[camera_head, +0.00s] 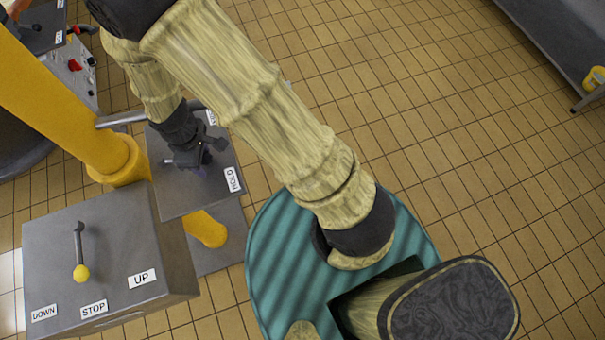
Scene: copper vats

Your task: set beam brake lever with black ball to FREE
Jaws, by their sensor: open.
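A grey plate (190,204) on a bracket beside the yellow post carries a HOLD label (233,179) at its right edge. A second label (211,117) at the plate's far edge is partly hidden and I cannot read it. My gripper (198,162) is over the middle of this plate, pointing down, open. The brake lever and its black ball are mostly hidden by my gripper or blend with its dark parts. I cannot tell the lever's setting or whether a finger touches it.
A grey box (110,235) at the lower left has a lever with a yellow ball (81,273) and labels DOWN, STOP and UP. A yellow post (70,100) stands close left of my gripper. Tiled floor (450,130) is clear at the right, below a grey bench (560,45).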

